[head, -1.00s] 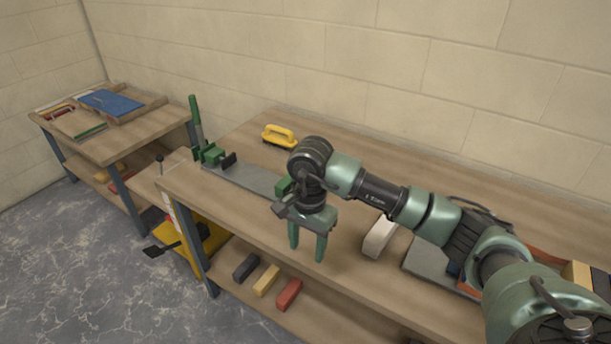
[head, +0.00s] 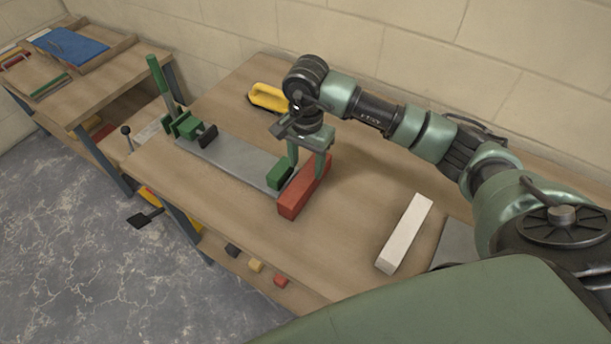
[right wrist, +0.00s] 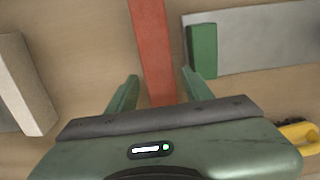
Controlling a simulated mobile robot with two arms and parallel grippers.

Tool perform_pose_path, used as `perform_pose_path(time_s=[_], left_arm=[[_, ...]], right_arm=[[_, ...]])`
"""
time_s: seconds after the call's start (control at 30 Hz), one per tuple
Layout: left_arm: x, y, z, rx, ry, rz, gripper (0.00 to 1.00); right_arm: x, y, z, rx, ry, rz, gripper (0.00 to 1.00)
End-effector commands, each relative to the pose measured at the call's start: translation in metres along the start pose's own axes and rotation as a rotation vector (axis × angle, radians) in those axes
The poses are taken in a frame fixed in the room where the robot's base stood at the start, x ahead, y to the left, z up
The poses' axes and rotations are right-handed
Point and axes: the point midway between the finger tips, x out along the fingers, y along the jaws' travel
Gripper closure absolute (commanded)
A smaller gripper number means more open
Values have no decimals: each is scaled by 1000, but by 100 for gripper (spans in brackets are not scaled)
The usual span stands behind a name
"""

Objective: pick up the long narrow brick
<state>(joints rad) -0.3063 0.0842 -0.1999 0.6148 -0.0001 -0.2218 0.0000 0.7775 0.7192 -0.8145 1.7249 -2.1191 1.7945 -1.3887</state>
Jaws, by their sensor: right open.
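A long narrow red brick (head: 292,203) lies on the workbench beside the end of a grey metal plate. It also shows in the right wrist view (right wrist: 150,40), running away from me between the fingers. My right gripper (head: 308,168) points down over the far part of the red brick. In the right wrist view the gripper (right wrist: 158,88) is open, one finger on each side of the brick with a gap to it. A whitish brick (head: 405,234) lies apart, nearer me; it shows at the left in the right wrist view (right wrist: 22,85). My left gripper is not in view.
The grey plate (head: 228,160) carries a green block (head: 279,174) close to the red brick and a green clamp (head: 186,126) at its far end. A yellow-handled tool (head: 268,96) lies behind. Small bricks (head: 255,266) sit on the lower shelf.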

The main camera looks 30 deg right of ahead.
Motion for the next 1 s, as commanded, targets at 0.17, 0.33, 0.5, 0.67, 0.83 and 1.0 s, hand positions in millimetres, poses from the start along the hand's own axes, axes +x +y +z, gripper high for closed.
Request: perform_pose_path(time_s=[0.17,0.33,0.5,0.67,0.83,1.0], left_arm=[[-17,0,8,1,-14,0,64],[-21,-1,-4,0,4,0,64],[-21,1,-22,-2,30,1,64],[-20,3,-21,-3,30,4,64],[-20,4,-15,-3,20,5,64],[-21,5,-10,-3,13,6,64]], right_arm=[[22,4,8,1,-6,4,49],[46,3,8,1,-3,1,49],[52,3,7,0,1,-2,49],[52,2,7,-1,0,-2,57],[51,2,7,-1,0,-2,100],[49,1,7,0,1,-6,100]])
